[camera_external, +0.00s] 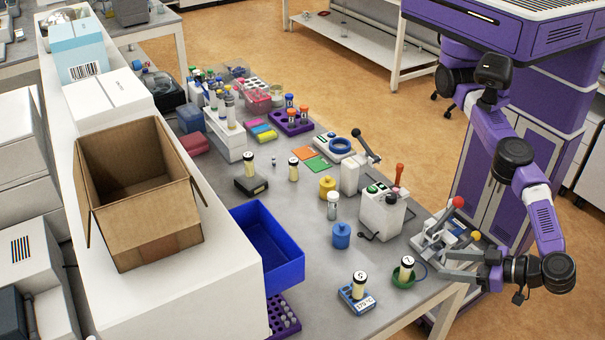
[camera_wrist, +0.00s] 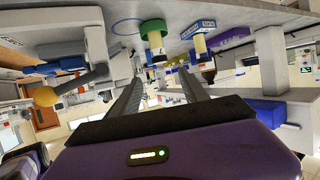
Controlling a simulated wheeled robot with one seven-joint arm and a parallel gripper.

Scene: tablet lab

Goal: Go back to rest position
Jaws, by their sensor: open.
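My gripper (camera_external: 447,265) is at the right front edge of the grey bench in the external view, at the end of my purple arm. Its two fingers are apart and nothing shows between them. In the wrist view, the two fingers of my gripper (camera_wrist: 160,95) point away from the camera with a gap between them. A vial (camera_external: 407,266) stands in a round green holder (camera_external: 402,279) just left of the fingertips. The wrist view looks tilted, with the bench along the top and the green holder (camera_wrist: 152,27) beyond the fingers.
A white device with a red-knobbed lever (camera_external: 457,202) stands close behind my gripper. A vial stands on a blue block (camera_external: 356,294) near the front edge. A blue bin (camera_external: 270,245), a cardboard box (camera_external: 135,190) and racks are farther left. Floor shows behind the bench.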

